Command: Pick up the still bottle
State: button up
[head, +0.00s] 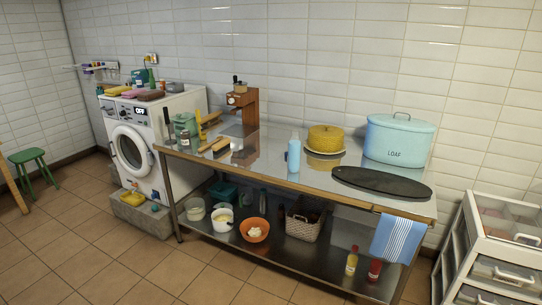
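A light blue bottle (294,157) with a pale cap stands upright on the metal worktop, near its front edge and about the middle of its length. Its label is too small to read, so I cannot confirm it is the still bottle. A yellow bottle (351,262) and a red bottle (375,271) stand on the lower shelf at the right. My gripper is not in view.
The worktop (262,160) also bears a yellow ribbed dome (325,138) behind the bottle, a blue LOAF bin (398,140), a dark oval board (381,184) and brushes. A washing machine (131,150) stands left, white drawers (490,256) right. Tiled floor in front is clear.

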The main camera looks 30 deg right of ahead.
aim_at(294, 157)
jog(key=u, duration=0.3)
jog(key=i, duration=0.85)
jog(key=u, duration=0.2)
